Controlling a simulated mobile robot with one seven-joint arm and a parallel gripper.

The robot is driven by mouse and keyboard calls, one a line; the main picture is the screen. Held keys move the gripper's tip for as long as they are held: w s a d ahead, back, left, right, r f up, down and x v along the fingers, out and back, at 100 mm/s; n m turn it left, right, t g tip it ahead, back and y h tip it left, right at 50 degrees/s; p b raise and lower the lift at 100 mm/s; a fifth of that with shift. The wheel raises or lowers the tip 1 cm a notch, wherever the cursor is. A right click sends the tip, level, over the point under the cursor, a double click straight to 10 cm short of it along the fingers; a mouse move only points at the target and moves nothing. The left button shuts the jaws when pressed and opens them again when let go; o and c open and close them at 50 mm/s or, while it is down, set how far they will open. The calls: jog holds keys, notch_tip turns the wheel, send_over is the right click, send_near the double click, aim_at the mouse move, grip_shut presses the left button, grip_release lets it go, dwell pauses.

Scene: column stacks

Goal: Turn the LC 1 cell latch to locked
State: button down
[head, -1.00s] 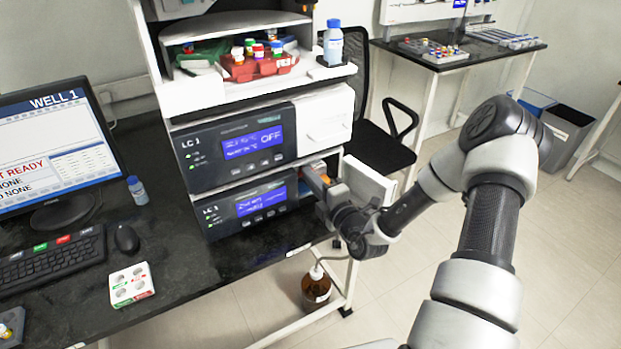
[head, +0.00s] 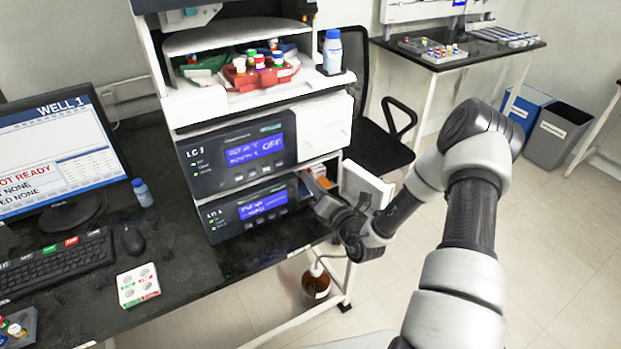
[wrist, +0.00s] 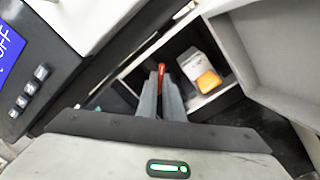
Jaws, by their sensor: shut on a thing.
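The LC 1 instrument (head: 235,155) is a stack of dark-fronted units with blue displays. Beside its lower unit is an open compartment, with its white door (head: 365,185) swung out to the right; the door also shows in the wrist view (wrist: 285,55). In the wrist view a slim red lever (wrist: 161,70), which looks like the cell latch, stands between my fingertips. My gripper (wrist: 161,85) is shut on this red latch at the compartment opening. In the head view my gripper (head: 312,186) reaches into that opening, and the latch is hidden there.
Inside the compartment is a white box with an orange patch (wrist: 208,80). The open door is close to the right of my wrist. A brown bottle (head: 316,284) is below the bench. A monitor (head: 60,160), keyboard (head: 55,262) and mouse (head: 132,239) are to the left.

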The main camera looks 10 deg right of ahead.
jog(key=n, duration=0.4)
jog(key=shift+n+p, duration=0.4)
jog(key=n, duration=0.4)
jog(key=shift+n, duration=0.3)
jog(key=c, duration=1.9)
grip_release()
jog(key=v, duration=1.7)
jog(key=shift+s, duration=0.2)
